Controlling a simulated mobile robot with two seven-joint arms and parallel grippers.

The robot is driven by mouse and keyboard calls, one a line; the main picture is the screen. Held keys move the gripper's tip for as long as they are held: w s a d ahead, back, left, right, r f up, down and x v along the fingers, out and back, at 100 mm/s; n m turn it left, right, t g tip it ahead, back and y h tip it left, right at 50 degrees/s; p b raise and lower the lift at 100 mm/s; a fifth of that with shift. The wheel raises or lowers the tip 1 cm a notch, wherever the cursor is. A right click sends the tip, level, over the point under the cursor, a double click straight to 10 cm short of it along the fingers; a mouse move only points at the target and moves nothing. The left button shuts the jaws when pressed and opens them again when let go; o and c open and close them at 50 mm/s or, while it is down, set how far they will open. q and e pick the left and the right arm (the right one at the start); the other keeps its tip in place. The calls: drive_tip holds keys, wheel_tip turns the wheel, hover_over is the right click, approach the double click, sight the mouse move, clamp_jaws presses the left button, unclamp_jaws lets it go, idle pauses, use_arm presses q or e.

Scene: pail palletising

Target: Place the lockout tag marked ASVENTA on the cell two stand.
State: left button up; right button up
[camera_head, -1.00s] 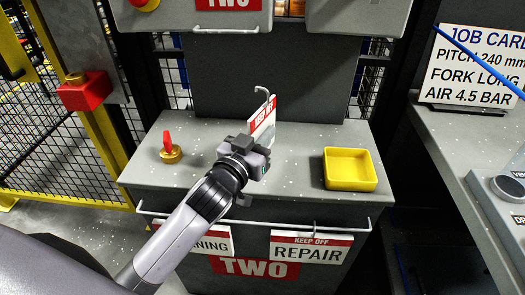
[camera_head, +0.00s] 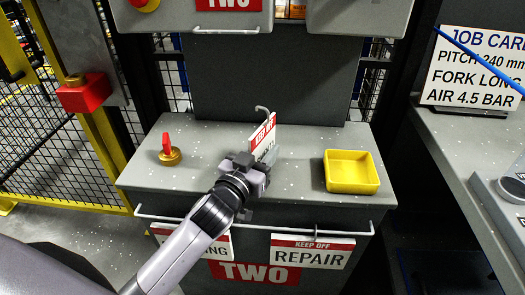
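My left gripper (camera_head: 256,172) is over the grey top of the cell two stand (camera_head: 205,152). It appears shut on the lower part of a red-and-white tag (camera_head: 264,136), which stands up tilted with a bent wire hook at its top. The gripper hides the tag's lower part, and its name is not readable. Two tags hang from the white rail (camera_head: 345,233) on the stand's front: one reads KEEP OFF REPAIR (camera_head: 310,254), and the other (camera_head: 215,245) is partly hidden by my arm, with only its ending readable. My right gripper is not in view.
A yellow tray (camera_head: 351,171) stands at the right of the stand top. A brass piece with a red handle (camera_head: 169,150) stands at the left. A JOB CARD sign (camera_head: 472,68) is on the right bench. Yellow fence posts stand at left.

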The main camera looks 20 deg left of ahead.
use_arm(q)
drive_tip(key=shift+r, duration=0.2)
drive_tip(key=s+a, duration=0.1)
drive_tip(key=s, duration=1.1)
drive_tip(key=s+f+g, duration=0.4)
drive_tip(key=s+f, duration=0.1)
drive_tip(key=f, duration=0.5)
drive_tip(key=s+f+m+g, duration=0.1)
drive_tip(key=s+f+g, duration=0.2)
drive_tip(key=s+f, duration=0.3)
wheel_tip(320, 180, down, 5)
drive_tip(key=shift+d+f+g+h, duration=0.15)
drive_tip(key=shift+d+g+h, duration=0.1)
drive_tip(key=shift+g+h, duration=0.15)
wheel_tip(320, 180, up, 8)
drive_tip(key=a+p, duration=0.1)
drive_tip(key=p, duration=1)
drive_tip(key=shift+s+a, duration=0.15)
drive_tip(key=shift+s, duration=0.15)
